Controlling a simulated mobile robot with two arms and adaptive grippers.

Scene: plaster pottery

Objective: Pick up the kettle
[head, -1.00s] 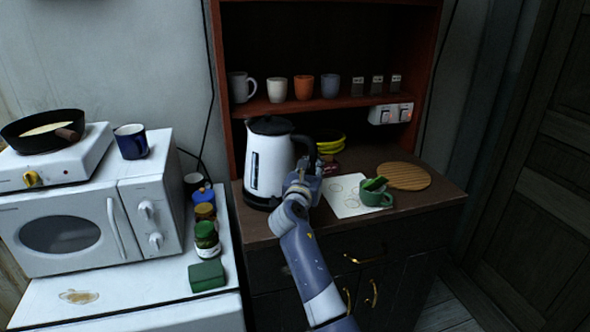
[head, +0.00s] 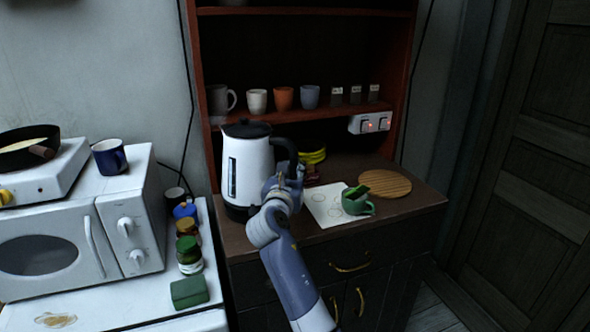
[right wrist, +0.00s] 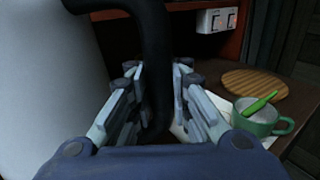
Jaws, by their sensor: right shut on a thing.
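The kettle (head: 247,170) is white with a black lid and handle. It stands upright at the left end of the dark wooden counter, with a black base under it. I cannot tell whether there is a gap between kettle and base. My right gripper (head: 284,184) is shut on the kettle's black handle from the right side. In the right wrist view the black handle (right wrist: 156,35) runs down between the two fingers of my right gripper (right wrist: 158,75), and the white kettle body (right wrist: 50,75) fills the left. My left gripper is not in view.
A shelf with several cups (head: 283,98) is above. A microwave (head: 50,240) and jars (head: 189,256) are left. Yellow dishes (head: 313,156) sit behind the handle.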

